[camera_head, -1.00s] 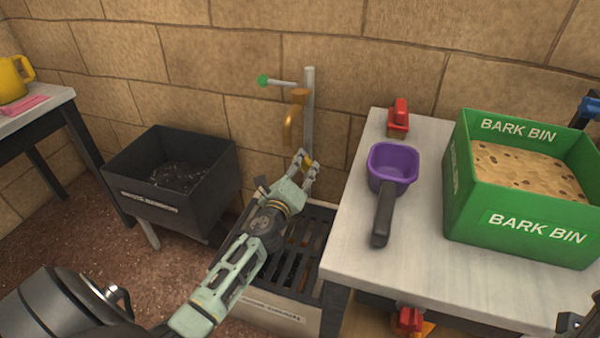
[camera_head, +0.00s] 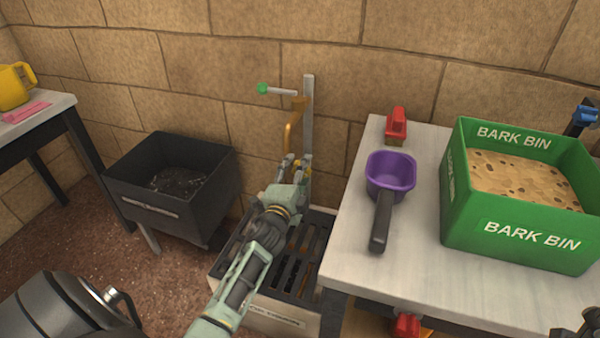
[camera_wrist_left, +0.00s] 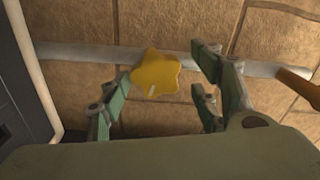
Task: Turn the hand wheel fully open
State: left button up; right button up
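The hand wheel (camera_wrist_left: 157,74) is a yellow, lobed knob on a grey pipe (camera_wrist_left: 85,55) in the left wrist view. In the head view the pipe stands upright against the wall, with a brass spout (camera_head: 290,135) above the wheel. My left gripper (camera_wrist_left: 165,72) is open, with its fingers on either side of the wheel. The wheel sits close to the left finger, and a gap shows to the right finger. Whether the left finger touches it I cannot tell. In the head view my left gripper (camera_head: 292,162) reaches the pipe and largely hides the wheel. My right gripper is not in view.
A slatted drain box (camera_head: 285,270) is under the spout. A black bin (camera_head: 150,207) stands left. A table (camera_head: 425,270) on the right holds a purple scoop (camera_head: 390,170), a red-handled brush (camera_head: 396,125) and a green bark bin (camera_head: 530,240). A green-tipped lever (camera_head: 263,88) juts out above.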

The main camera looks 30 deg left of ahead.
pick_arm(q)
jog(key=shift+a+f, duration=0.1)
jog(key=shift+f, duration=0.1)
dwell(0.3)
jog(key=shift+s, duration=0.1)
jog(key=shift+p+v, duration=0.7)
jog(key=shift+v, duration=1.3)
jog(key=m+b, duration=0.1)
jog(key=m, duration=1.1)
jog(key=shift+x, duration=2.05)
